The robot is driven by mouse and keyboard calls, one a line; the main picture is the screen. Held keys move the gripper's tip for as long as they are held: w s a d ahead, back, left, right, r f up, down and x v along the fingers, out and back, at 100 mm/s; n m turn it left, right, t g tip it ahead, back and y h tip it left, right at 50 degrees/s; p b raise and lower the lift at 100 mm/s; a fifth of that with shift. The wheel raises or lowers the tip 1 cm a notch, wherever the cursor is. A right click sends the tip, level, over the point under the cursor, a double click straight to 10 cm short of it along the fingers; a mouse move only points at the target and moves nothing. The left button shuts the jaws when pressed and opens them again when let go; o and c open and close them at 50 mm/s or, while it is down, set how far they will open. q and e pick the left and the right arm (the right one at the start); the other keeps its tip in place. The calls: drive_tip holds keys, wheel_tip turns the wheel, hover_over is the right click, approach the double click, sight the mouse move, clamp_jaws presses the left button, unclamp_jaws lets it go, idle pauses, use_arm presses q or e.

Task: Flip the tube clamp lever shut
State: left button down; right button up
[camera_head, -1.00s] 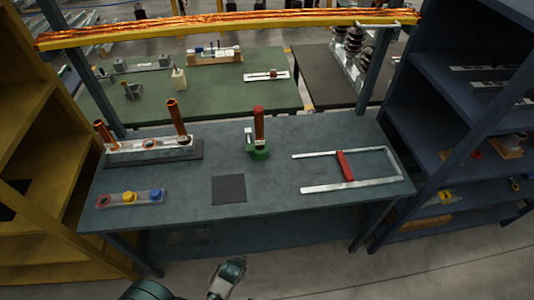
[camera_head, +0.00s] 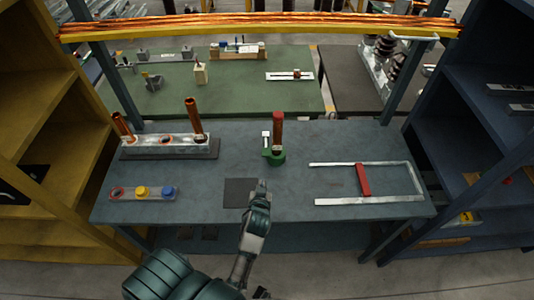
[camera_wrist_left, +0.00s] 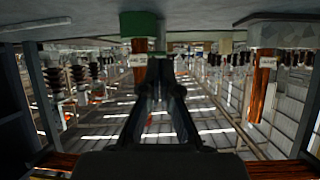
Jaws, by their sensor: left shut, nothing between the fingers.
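The green tube clamp (camera_head: 275,158) stands at the middle of the blue-grey table, around the foot of an upright copper tube (camera_head: 278,132) with a red top. A pale upright piece, apparently its lever (camera_head: 266,139), stands just left of the tube. My left gripper (camera_head: 262,184) is shut and empty, in front of the clamp near the dark square, apart from the clamp. In the left wrist view, the picture is upside down; the green clamp (camera_wrist_left: 138,25) and its tube (camera_wrist_left: 138,66) show just beyond the shut fingertips (camera_wrist_left: 160,62), which partly cover them. My right gripper is not in view.
A metal block (camera_head: 165,146) with copper tubes stands at the back left. A plate with coloured knobs (camera_head: 143,193) lies at the front left. A metal U-frame (camera_head: 365,201) with a red bar (camera_head: 363,180) lies at the right. A dark square (camera_head: 239,193) is flat on the table.

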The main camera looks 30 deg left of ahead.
use_arm(q)
drive_tip(key=w+r+n+t+y, duration=0.1)
drive_tip(key=w+r+t+y, duration=0.1)
drive_tip(key=w+r, duration=0.3)
drive_tip(key=shift+a+r+n, duration=0.3)
drive_tip(key=shift+a+r, duration=0.15)
drive_tip(key=shift+r, duration=0.15)
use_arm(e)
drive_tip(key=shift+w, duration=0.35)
use_arm(q)
drive_tip(key=shift+w, duration=0.1)
drive_tip(key=p, duration=0.1)
approach(266, 147)
drive_tip(key=w+a+r, duration=0.2)
drive_tip(key=w+r, duration=0.1)
drive_tip(key=shift+w+a+f, duration=0.1)
drive_tip(key=shift+w+f, duration=0.15)
drive_tip(key=shift+f, duration=0.75)
drive_tip(key=shift+w+f, duration=0.25)
drive_tip(key=shift+f, duration=0.7)
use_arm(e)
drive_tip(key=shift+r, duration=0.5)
